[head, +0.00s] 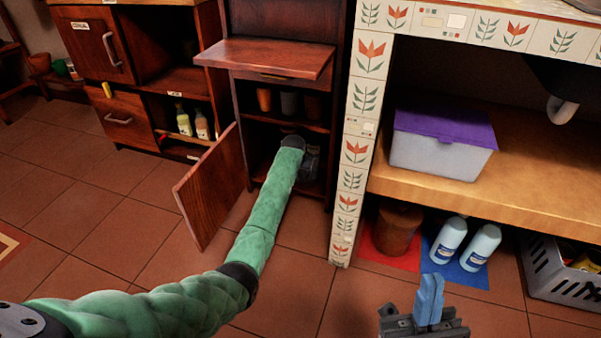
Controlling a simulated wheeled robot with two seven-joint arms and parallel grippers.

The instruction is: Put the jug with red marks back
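I cannot make out a jug with red marks in the head view. My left arm, in a green sleeve, reaches into the lower compartment of the dark wood cabinet (276,126). My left gripper (309,165) is in the shadow there, partly hidden by the arm; its fingers and anything between them cannot be made out. The cabinet's lower door (212,186) stands open to the left. My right gripper (429,299) is at the bottom right, its blue fingers together with nothing between them, away from the cabinet.
Several cups (289,103) stand on the shelf above my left gripper. A raised flap (265,58) juts out over them. A tiled post (351,150) borders the cabinet's right. A purple-lidded box (441,142) is on the wooden shelf; white bottles (449,240) stand below.

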